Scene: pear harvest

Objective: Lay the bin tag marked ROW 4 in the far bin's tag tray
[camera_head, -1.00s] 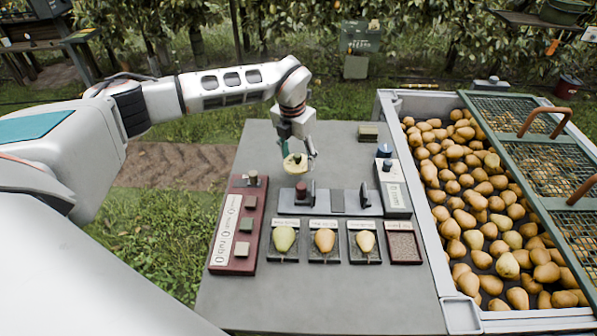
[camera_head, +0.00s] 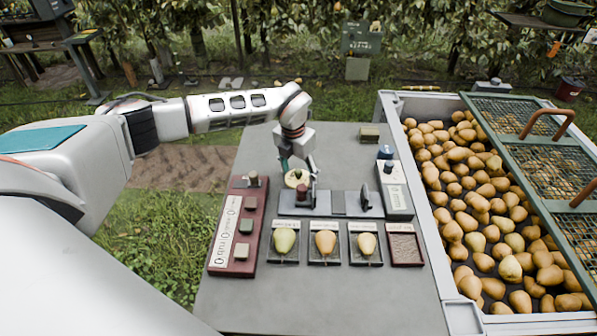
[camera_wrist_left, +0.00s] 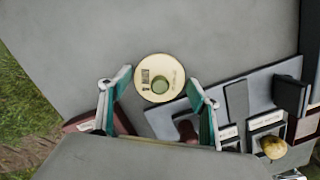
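My left gripper (camera_head: 299,172) has its fingers on opposite sides of a round cream disc (camera_head: 292,180) with a green knob. In the left wrist view the disc (camera_wrist_left: 152,67) sits between the fingertips (camera_wrist_left: 160,78), rim apparently against both. It carries a dark printed block and small writing I cannot read. It is over the table at the back left corner of a dark grey stand (camera_head: 338,200); its exact height is unclear. No marking ROW 4 is legible, and I cannot tell which tray is the far bin's tag tray. My right gripper is out of view.
The grey table (camera_head: 320,295) is clear at its front. A maroon board (camera_head: 232,255) with small blocks lies left. Small trays with single pears, and a maroon-rimmed tray (camera_head: 404,262), line the middle. A large pear bin (camera_head: 452,285) with a green mesh lid (camera_head: 545,155) stands right.

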